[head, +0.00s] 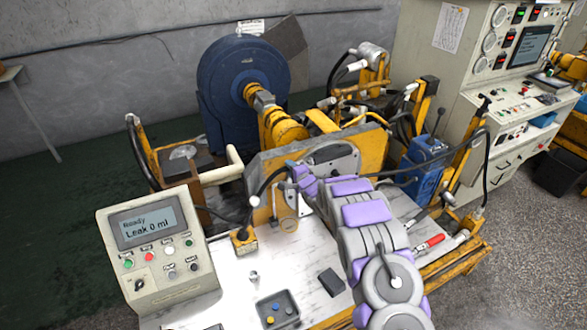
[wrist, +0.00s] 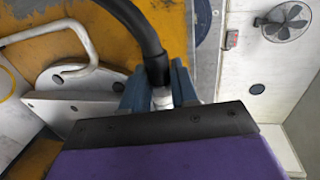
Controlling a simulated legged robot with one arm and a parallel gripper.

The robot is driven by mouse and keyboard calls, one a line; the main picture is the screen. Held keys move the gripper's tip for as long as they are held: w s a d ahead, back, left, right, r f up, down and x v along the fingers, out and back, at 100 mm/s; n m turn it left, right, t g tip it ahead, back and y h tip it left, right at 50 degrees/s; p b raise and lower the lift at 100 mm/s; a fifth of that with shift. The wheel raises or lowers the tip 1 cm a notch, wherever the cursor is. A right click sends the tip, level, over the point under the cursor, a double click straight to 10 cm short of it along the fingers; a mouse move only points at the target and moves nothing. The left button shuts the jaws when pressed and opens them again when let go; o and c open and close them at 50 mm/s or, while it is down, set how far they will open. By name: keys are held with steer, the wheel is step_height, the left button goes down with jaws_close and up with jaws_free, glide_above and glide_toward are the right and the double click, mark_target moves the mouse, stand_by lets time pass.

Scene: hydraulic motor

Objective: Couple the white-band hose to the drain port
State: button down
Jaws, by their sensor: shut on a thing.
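My gripper (head: 293,172) is at the grey motor face on the yellow bracket, in the middle of the head view. In the wrist view its blue fingers (wrist: 162,90) are shut on the end of a black hose (wrist: 146,35), at a white band (wrist: 162,98). The hose arches away from the fingers toward the top. In the head view a black hose (head: 266,187) runs from the gripper down to a yellow block on the bench. The grey motor plate (head: 335,160) is partly hidden by my arm. I cannot tell which opening is the drain port, or whether the hose end touches it.
The control box (head: 155,245) at the front left reads "Ready" and "Leak 0 ml". A small dark tray (head: 278,309) and a dark block (head: 331,282) lie on the white bench top. Yellow posts with hoses stand at right. A bent pale tube (wrist: 84,45) is left of my fingers.

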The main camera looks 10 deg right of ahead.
steer(key=shift+s+a, duration=0.15)
steer(key=shift+a, duration=0.2)
steer(key=shift+s, duration=0.1)
steer(key=p+v, duration=0.1)
steer(key=v, duration=0.1)
steer(key=f+p+v, duration=0.1)
steer(key=v, duration=0.2)
steer(key=shift+s, duration=0.1)
stand_by(0.4)
steer(key=shift+f, duration=0.15)
step_height(320, 180, down, 16)
steer(key=b, duration=0.1)
steer(key=shift+f, duration=0.2)
stand_by(1.5)
